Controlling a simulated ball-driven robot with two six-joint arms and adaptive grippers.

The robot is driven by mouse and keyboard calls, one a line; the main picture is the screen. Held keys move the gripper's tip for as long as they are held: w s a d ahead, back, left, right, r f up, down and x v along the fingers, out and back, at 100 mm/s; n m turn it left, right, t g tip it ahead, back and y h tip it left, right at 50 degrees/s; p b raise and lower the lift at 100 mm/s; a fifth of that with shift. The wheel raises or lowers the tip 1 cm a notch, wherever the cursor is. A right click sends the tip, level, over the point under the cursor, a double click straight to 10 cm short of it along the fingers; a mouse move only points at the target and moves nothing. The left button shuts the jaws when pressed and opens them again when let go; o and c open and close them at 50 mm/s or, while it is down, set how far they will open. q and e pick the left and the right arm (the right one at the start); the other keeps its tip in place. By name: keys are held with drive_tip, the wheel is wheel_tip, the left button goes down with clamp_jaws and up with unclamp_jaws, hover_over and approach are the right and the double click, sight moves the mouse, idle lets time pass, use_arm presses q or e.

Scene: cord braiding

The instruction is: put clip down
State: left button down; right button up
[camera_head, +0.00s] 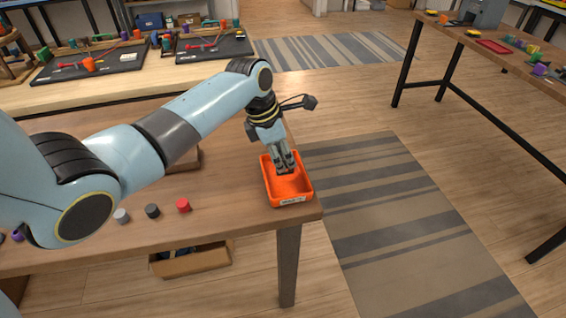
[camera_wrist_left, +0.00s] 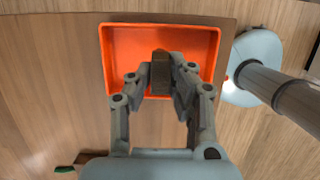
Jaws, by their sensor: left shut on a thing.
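My left gripper (camera_head: 285,170) is over the orange tray (camera_head: 307,190) at the table's right corner, fingers pointing down. In the left wrist view the gripper (camera_wrist_left: 160,82) is shut on a small dark brown-grey piece, which I take to be the clip (camera_wrist_left: 161,66). The clip is over the inside of the tray (camera_wrist_left: 125,30). I cannot tell whether it touches the tray floor. In the head view the fingers hide the clip. My right gripper is in neither view.
Grey (camera_head: 121,215), black (camera_head: 152,210) and red (camera_head: 183,205) pieces lie near the table's front edge. A cardboard box (camera_head: 195,262) sits below on the floor. Boards with cords (camera_head: 90,62) lie on the bench behind. The tray stands close to the table's right edge.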

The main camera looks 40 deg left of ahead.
use_arm(q)
drive_tip(key=shift+f, duration=0.85)
drive_tip(key=shift+f, duration=0.15)
drive_tip(key=c, duration=1.3)
unclamp_jaws()
drive_tip(key=shift+o, duration=0.3)
drive_tip(key=p+v, duration=0.1)
drive_tip(key=v, duration=1.1)
